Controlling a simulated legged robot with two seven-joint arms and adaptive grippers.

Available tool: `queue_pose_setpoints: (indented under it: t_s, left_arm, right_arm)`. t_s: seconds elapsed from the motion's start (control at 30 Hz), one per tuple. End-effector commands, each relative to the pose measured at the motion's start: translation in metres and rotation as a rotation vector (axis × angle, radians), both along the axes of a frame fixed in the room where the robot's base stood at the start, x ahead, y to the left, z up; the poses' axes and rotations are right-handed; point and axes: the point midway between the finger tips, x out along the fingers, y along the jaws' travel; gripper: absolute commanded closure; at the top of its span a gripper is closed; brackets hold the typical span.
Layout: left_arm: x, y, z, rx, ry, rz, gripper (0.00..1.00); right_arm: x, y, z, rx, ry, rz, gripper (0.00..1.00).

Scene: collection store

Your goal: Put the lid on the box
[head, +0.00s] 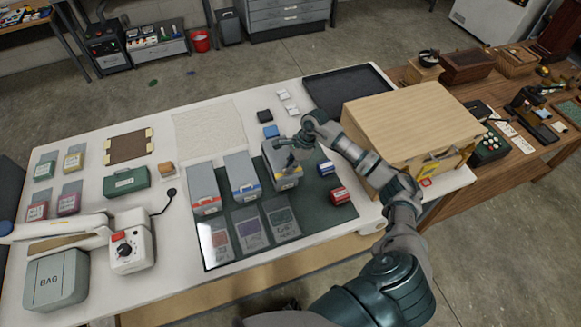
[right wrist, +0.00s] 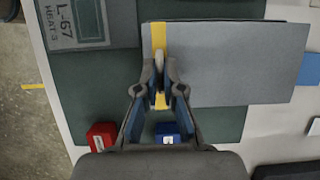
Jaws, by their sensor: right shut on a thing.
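A grey box with a yellow band (head: 286,181) stands on the dark green mat (head: 237,212), the rightmost of a row of grey boxes. Its flat grey top, which looks like the lid (right wrist: 240,62), fills much of the right wrist view, with the yellow band near its left end. My right gripper (head: 291,150) is above this box, pointing down. In the right wrist view my right gripper (right wrist: 160,78) is shut on a small pale grip at the yellow band. I cannot tell whether the lid sits fully on the box. My left gripper is not in view.
Grey boxes with red (head: 204,190) and blue (head: 241,176) bands stand to the left. Small red (head: 340,196) and blue (head: 326,168) blocks lie to the right. A wooden cabinet (head: 413,122) stands close on the right. Flat labelled cards (head: 250,226) lie in front.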

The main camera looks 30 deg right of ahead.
Motion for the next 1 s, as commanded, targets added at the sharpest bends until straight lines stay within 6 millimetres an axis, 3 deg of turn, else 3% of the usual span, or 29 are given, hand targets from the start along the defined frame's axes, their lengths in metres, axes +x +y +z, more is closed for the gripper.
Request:
queue_pose_setpoints:
  t_s: [0.43,1.0]
  left_arm:
    - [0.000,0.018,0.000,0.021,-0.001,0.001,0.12]
    - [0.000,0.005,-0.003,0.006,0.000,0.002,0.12]
  right_arm:
    - [0.000,-0.005,-0.001,0.005,-0.001,-0.001,1.00]
    - [0.000,0.002,0.001,0.002,0.000,-0.001,1.00]
